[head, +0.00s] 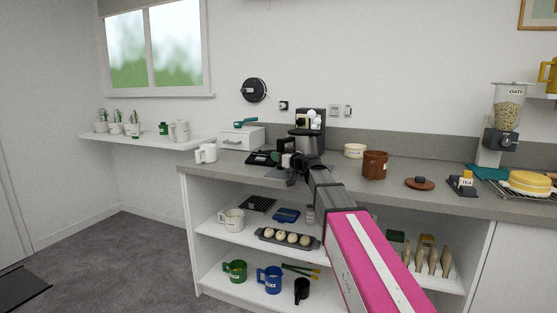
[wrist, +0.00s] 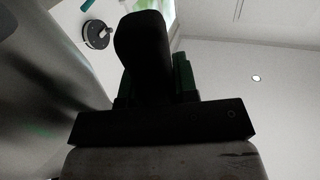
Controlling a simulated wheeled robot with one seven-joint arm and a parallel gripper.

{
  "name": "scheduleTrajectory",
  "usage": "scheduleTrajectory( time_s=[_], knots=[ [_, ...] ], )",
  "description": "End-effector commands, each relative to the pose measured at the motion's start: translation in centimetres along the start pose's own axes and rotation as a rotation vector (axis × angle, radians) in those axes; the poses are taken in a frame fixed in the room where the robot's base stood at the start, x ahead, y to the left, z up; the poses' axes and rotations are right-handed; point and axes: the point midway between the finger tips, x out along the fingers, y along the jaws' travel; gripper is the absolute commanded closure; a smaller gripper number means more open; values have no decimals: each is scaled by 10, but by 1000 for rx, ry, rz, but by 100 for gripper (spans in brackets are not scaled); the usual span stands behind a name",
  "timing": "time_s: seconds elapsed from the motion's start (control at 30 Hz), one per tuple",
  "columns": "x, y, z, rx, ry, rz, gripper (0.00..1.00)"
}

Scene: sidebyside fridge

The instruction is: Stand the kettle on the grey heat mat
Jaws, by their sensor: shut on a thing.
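My gripper (head: 291,161) is over the counter, at the end of my arm, in front of the black coffee machine. It is shut on a dark upright part that looks like the kettle's handle; this shows large in the wrist view (wrist: 145,55). A smooth grey curved surface, likely the kettle's body (wrist: 35,70), fills the left of the wrist view. In the head view the kettle (head: 306,145) is small and partly hidden by my gripper. A flat dark grey patch, perhaps the heat mat (head: 277,181), lies near the counter's front edge. I cannot tell whether the kettle touches anything below.
The coffee machine (head: 311,119) stands close behind my gripper. A black tray (head: 259,158) and a white mug (head: 205,153) are left on the counter (head: 330,187). A brown pot (head: 375,164) and white bowl (head: 354,150) are right. Open shelves below hold mugs and eggs.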

Motion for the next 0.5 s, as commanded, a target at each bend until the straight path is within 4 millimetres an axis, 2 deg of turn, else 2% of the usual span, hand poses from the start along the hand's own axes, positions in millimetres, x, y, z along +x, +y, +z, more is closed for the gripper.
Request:
scheduleTrajectory(
  time_s=[0.1, 0.47, 0.5],
  knots=[
    [0, 0, 9, -5, 0, 1, 100],
    [0, 0, 12, -5, 1, 1, 100],
    [0, 0, 12, -1, 0, 1, 63]
  ],
)
